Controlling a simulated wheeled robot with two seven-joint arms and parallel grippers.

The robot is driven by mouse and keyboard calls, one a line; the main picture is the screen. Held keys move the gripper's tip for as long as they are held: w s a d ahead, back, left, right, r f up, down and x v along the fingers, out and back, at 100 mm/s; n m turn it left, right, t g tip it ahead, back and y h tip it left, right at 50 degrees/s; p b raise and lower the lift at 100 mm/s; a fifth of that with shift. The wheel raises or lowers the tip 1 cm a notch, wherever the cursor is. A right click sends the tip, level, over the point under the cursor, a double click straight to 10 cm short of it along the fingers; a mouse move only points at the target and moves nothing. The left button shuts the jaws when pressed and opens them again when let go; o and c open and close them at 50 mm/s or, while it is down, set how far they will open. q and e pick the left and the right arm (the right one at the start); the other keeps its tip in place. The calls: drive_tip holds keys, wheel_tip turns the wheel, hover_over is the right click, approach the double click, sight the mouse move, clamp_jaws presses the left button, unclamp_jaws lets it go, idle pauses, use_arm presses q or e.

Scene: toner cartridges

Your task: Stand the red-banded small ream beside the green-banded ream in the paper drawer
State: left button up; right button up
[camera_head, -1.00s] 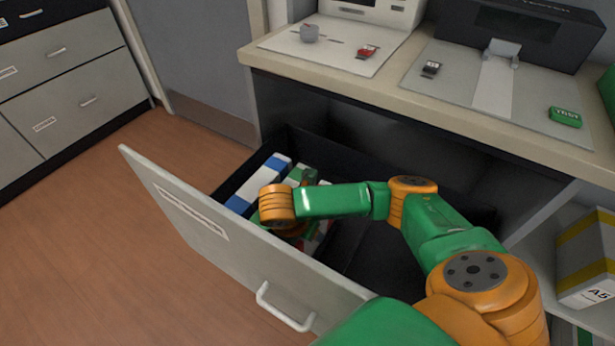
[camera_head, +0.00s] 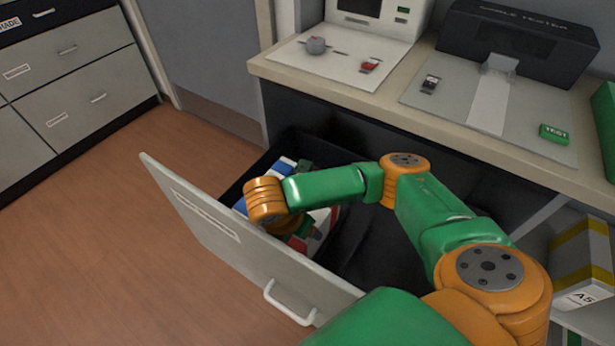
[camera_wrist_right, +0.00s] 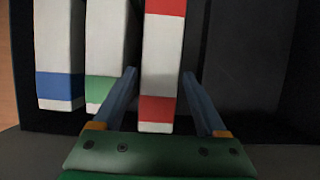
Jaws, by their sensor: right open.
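The red-banded ream (camera_wrist_right: 163,60) stands in the open paper drawer (camera_head: 205,220), a white block with red bands at top and bottom in the wrist view. In the head view it shows partly (camera_head: 322,222) past my wrist. My right gripper (camera_wrist_right: 160,75) is open, one finger on each side of this ream, with a small gap visible at the right finger. The green-banded ream (camera_wrist_right: 106,50) stands to its left, the left finger between the two. A blue-banded ream (camera_wrist_right: 60,50) stands further left. In the head view my right arm hides most of the reams and the gripper.
The drawer's right part (camera_wrist_right: 245,60) is empty. The drawer front (camera_head: 225,240) with its handle stands close to my wrist. The counter (camera_head: 440,120) overhangs behind the drawer. A yellow-banded A5 pack (camera_head: 582,265) sits on a shelf at right.

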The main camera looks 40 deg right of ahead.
drive_tip(key=shift+p+v, duration=0.65)
drive_tip(key=shift+v, duration=1.2)
